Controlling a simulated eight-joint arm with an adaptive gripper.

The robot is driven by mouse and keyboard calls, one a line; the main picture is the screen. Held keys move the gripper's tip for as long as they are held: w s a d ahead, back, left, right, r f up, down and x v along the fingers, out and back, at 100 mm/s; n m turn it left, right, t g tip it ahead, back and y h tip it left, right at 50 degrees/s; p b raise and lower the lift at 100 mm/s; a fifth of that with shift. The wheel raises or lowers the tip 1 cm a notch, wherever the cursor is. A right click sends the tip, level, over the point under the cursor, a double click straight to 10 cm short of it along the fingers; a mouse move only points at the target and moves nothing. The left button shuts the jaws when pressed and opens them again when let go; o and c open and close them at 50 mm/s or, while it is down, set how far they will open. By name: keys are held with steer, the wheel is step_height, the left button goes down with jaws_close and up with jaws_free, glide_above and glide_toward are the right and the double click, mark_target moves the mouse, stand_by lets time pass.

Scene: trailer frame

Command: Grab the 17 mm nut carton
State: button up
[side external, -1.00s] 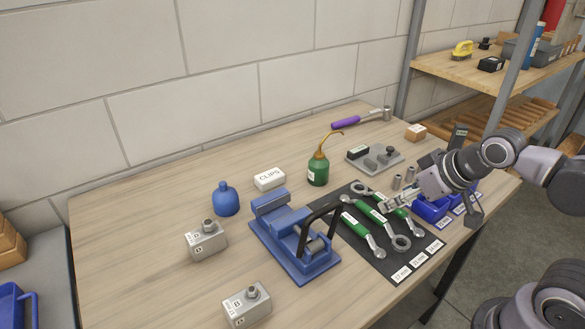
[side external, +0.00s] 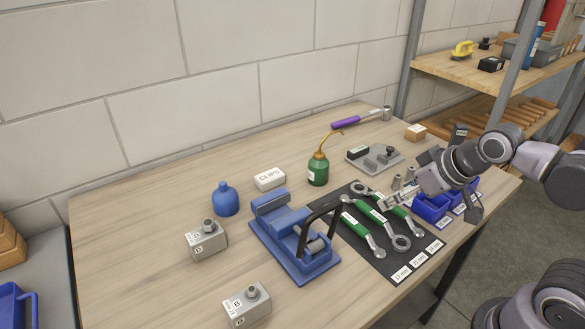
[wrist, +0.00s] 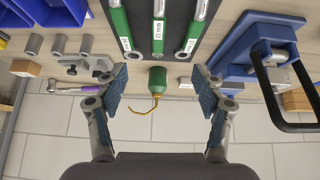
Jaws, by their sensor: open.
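A small brown carton with a white label (side external: 415,132) sits at the back right of the bench. Its print is too small to read, so I cannot tell whether it is the 17 mm nut carton. A similar brown block (wrist: 25,68) shows at the left of the wrist view. My gripper (wrist: 162,92) is open and empty, its two blue-padded fingers wide apart. In the side view my gripper (side external: 388,202) hangs over the right side of the dark mat, to the front and left of the carton and apart from it.
Green-handled wrenches lie on the dark mat (side external: 376,256). Blue bins (side external: 432,207) stand to its right. The bench's back left is clear.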

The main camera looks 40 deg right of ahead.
steer(key=w+d+r+n+g+h, duration=0.1)
steer(key=w+d+r+n+h, duration=0.1)
steer(key=w+d+r+n, duration=0.55)
steer(key=n+g+h, duration=0.4)
steer(key=n+g, duration=0.2)
steer(key=n, duration=0.4)
glide_above(417, 128)
steer(key=a, duration=0.6)
step_height(417, 128, down, 9)
steer(key=x, duration=0.5)
steer(key=shift+w+f, duration=0.15)
steer(key=shift+w, duration=0.15)
steer(key=shift+s+d+x, duration=0.15)
steer(key=shift+s+x, duration=0.05)
steer(key=shift+x, duration=1.05)
steer(key=shift+s+d+x, duration=0.15)
steer(key=shift+x, duration=1.1)
steer(key=shift+r, duration=0.25)
steer(key=c, duration=1.4)
steer(key=shift+c, duration=0.2)
